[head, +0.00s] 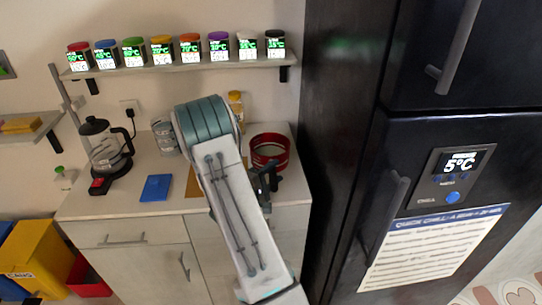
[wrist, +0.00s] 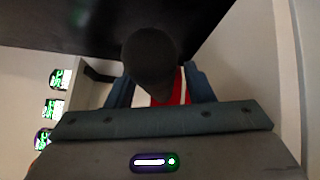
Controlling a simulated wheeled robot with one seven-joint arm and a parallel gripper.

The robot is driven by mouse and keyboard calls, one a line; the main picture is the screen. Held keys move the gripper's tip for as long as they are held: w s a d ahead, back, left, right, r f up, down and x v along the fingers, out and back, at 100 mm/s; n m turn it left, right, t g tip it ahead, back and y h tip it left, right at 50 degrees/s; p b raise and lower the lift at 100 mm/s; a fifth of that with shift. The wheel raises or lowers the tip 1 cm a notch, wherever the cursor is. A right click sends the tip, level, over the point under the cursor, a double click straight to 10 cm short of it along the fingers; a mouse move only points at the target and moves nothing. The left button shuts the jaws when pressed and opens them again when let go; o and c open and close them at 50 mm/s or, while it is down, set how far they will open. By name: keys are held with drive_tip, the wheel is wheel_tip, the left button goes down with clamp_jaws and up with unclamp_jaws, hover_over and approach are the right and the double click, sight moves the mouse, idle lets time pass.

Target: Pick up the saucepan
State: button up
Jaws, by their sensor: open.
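The saucepan (head: 270,151) is red with a pale band and stands at the right end of the counter, beside the fridge. My gripper (head: 265,182) is at its near side, partly hidden by my arm in the head view. In the wrist view the gripper (wrist: 160,90) is open, with one finger on each side of a dark rounded piece (wrist: 149,55), which looks like the saucepan's handle seen end-on. The red body (wrist: 168,92) shows behind it. I cannot tell whether the fingers touch the handle.
A black fridge (head: 345,120) stands close on the right. A shelf (head: 180,67) with several spice dispensers runs above the counter (head: 130,205). A coffee maker (head: 103,150), blue tablet-like item (head: 156,188) and grey canister (head: 165,137) are to the left. A yellow-labelled bottle (head: 236,103) stands behind my arm.

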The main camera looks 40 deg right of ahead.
clamp_jaws()
drive_tip(key=shift+w+a+r, duration=0.1)
drive_tip(key=shift+r, duration=0.05)
